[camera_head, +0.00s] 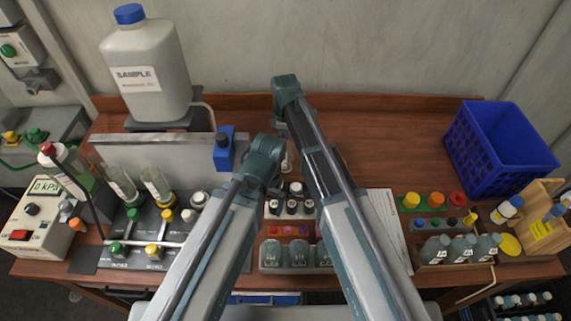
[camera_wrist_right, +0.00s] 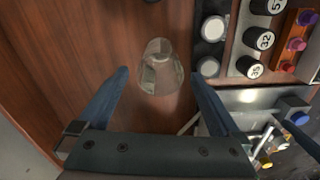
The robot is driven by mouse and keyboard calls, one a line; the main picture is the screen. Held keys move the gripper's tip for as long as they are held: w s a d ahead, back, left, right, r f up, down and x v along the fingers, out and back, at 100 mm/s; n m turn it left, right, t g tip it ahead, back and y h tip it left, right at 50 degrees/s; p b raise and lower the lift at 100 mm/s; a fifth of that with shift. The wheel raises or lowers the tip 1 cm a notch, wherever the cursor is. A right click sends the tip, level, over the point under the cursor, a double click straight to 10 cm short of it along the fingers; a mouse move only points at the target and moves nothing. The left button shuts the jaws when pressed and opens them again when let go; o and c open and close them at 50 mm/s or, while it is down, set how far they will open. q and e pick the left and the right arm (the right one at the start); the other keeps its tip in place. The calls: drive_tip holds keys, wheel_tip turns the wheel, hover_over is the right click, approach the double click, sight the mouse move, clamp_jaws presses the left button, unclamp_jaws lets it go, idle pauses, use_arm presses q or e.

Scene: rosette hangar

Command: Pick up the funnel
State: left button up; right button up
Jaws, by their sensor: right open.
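In the right wrist view a clear, see-through funnel (camera_wrist_right: 160,68) stands on the brown wood table, wider at its lower end in the picture. My right gripper (camera_wrist_right: 158,76) is open, with one blue finger to each side of the picture and the funnel showing between and just beyond the fingertips. I see no contact between fingers and funnel.
Numbered black-capped vials (camera_wrist_right: 265,39) stand close right of the funnel. In the head view a large sample jug (camera_head: 148,75) and a metal panel (camera_head: 150,150) are at left, a blue crate (camera_head: 497,150) at right. Bare wood (camera_head: 400,130) lies at the back right.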

use_arm(q)
wheel_tip(320, 180, down, 5)
drive_tip(key=b, duration=0.5)
drive_tip(key=shift+f, duration=0.15)
use_arm(e)
wheel_tip(320, 180, down, 5)
drive_tip(key=shift+d+f, duration=0.15)
drive_tip(key=c, duration=1.3)
drive_tip(key=shift+c, duration=0.2)
drive_tip(key=shift+r, duration=0.2)
use_arm(q)
wheel_tip(320, 180, up, 10)
drive_tip(key=p, duration=1)
use_arm(e)
wheel_tip(320, 180, up, 10)
